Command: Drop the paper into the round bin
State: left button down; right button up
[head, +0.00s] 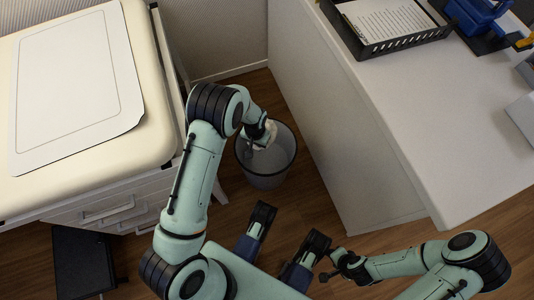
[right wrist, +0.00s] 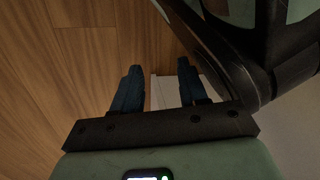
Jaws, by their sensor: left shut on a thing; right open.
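The round bin (head: 268,180) is a grey open-topped bin on the floor between the padded table and the desk. My left gripper (head: 262,140) is over the bin's opening, near its back rim. It is shut on a small pale crumpled paper (head: 271,130), partly hidden by the gripper. Whether the paper is below the rim I cannot tell. My right gripper (head: 328,267) is low at the right, apart from the bin. In the right wrist view its two dark blue fingers (right wrist: 158,72) stand apart, open. A pale flat surface shows beyond them.
A cream padded table (head: 100,165) with drawers stands at the left. A white desk (head: 440,120) stands at the right with a black tray (head: 405,42) of papers on it. A dark box (head: 82,262) lies at the lower left. Wooden floor (head: 310,205) is free around the bin.

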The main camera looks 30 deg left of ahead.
pick_arm(q)
jog(key=c, duration=1)
grip_release()
jog(key=shift+c, duration=0.2)
jog(key=shift+r, duration=0.1)
pick_arm(e)
jog(key=shift+r, duration=0.1)
pick_arm(q)
notch_tip(320, 180, up, 13)
jog(key=p, duration=0.4)
jog(key=shift+r, duration=0.15)
pick_arm(e)
jog(key=w+a+r+t, duration=0.1)
jog(key=w+r+t, duration=0.1)
jog(key=w+r, duration=0.3)
jog(key=shift+a+r+n, duration=0.3)
jog(key=shift+a+r, duration=0.05)
jog(key=shift+r, duration=0.4)
jog(key=shift+w, duration=0.1)
